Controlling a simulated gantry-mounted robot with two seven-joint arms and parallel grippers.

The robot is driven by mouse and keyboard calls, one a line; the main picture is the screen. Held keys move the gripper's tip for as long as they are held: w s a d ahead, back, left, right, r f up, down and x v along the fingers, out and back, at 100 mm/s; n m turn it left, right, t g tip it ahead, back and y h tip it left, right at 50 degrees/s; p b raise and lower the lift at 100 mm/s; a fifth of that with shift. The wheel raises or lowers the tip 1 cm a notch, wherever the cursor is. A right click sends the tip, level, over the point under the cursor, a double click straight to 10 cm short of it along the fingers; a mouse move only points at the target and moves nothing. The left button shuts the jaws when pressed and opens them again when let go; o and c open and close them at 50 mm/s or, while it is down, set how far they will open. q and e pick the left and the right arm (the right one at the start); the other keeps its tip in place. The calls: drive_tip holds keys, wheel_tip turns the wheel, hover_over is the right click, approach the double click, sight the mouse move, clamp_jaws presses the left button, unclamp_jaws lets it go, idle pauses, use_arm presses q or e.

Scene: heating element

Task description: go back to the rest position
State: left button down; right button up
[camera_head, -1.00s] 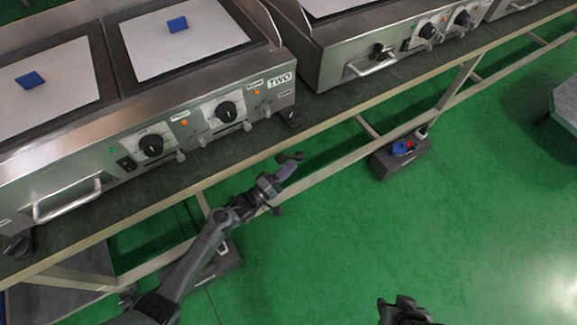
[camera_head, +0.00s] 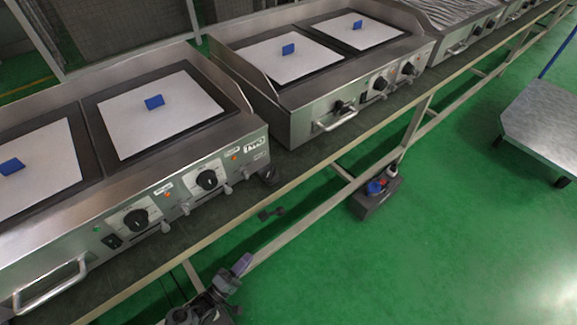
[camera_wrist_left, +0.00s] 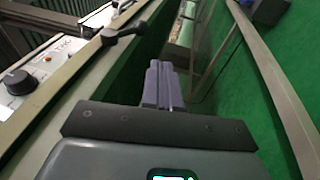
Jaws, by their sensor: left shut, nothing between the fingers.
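My left gripper (camera_head: 242,264) is low in the head view, in front of the bench edge, below the unit marked TWO (camera_head: 258,146). In the left wrist view its purple-grey fingers (camera_wrist_left: 162,84) are together with nothing between them. It touches nothing that I can see. My right gripper is not in view.
The long bench (camera_head: 300,180) carries a row of steel heating units, including a second unit (camera_head: 300,105) with blue-handled white plates. A small dark handle (camera_head: 271,213) sticks out near the bench edge. A dark box (camera_head: 374,200) stands below.

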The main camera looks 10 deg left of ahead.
use_arm(q)
drive_tip(key=s+d+r+m+g+y+p, duration=0.2)
drive_tip(key=s+d+r+m+p, duration=0.15)
drive_tip(key=r+p, duration=0.85)
drive_tip(key=s+d+r+m+g+y+p, duration=0.3)
drive_tip(key=r+p, duration=0.5)
drive_tip(key=r, duration=0.7)
drive_tip(key=s+a+r+m+g+y+p, duration=0.2)
drive_tip(key=s+a+r+m+g+y, duration=0.25)
drive_tip(key=r, duration=0.45)
drive_tip(key=s+a+m+g, duration=0.2)
drive_tip(key=s+a+g, duration=0.2)
drive_tip(key=s, duration=0.3)
wheel_tip(320, 180, up, 38)
drive_tip(key=s+f+m+p, duration=0.1)
drive_tip(key=p, duration=3.7)
wheel_tip(320, 180, down, 74)
drive_tip(key=b, duration=7.4)
drive_tip(key=shift+f+b, duration=0.15)
drive_tip(key=shift+b, duration=0.2)
